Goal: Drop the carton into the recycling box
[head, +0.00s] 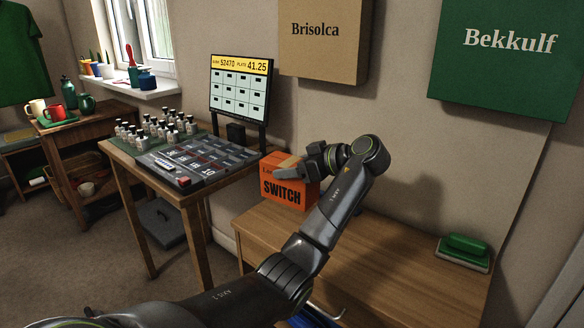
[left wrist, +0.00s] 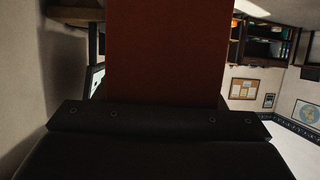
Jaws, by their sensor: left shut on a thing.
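An orange carton (head: 285,190) lettered "SWITCH" is at the left end of the wooden desk in the head view. My left gripper (head: 300,168) is shut on the carton near its top. In the left wrist view the carton's dark red-brown face (left wrist: 165,50) fills the middle, in front of the dark gripper body. I cannot tell whether the carton's underside touches the desk. No recycling box is clearly identifiable; a blue thing (head: 315,318) shows partly at the bottom edge, mostly hidden by my arm. My right gripper is not in view.
The wooden desk (head: 390,255) has free room right of my arm; a green pad (head: 464,248) lies at its right end. Left, a table holds a button console (head: 195,160), several small bottles (head: 155,130) and a display (head: 240,88). Wall signs hang above.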

